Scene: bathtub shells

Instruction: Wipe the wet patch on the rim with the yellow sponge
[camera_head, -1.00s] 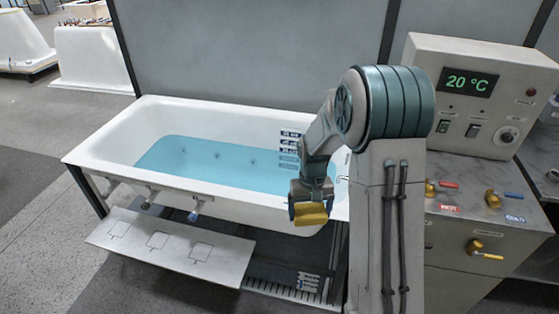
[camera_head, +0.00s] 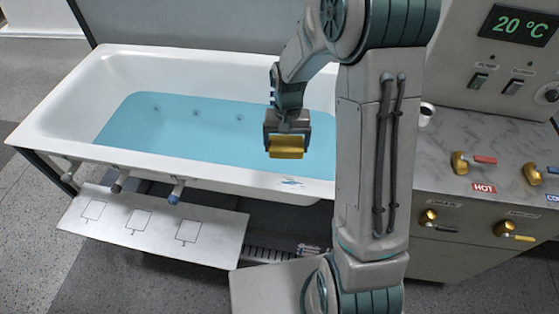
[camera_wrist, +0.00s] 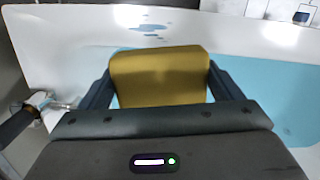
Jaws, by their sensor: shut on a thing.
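My gripper (camera_head: 287,142) is shut on the yellow sponge (camera_head: 286,152) and holds it over the tub, near the front rim. In the wrist view the sponge (camera_wrist: 160,75) sits between the two dark fingers. The wet patch (camera_head: 291,183) is a small bluish smear on the white front rim (camera_head: 240,178), just below and slightly right of the sponge in the head view. In the wrist view the wet patch (camera_wrist: 148,26) lies beyond the sponge as several droplets and blotches. The sponge appears apart from the patch.
The bathtub holds blue water (camera_head: 200,122). Pipe fittings (camera_head: 176,190) stick out below the front rim, above a white panel (camera_head: 150,225). A counter with valves (camera_head: 460,162) and a control box reading 20 °C (camera_head: 519,25) stands at the right. A white cup (camera_head: 426,114) is on the counter.

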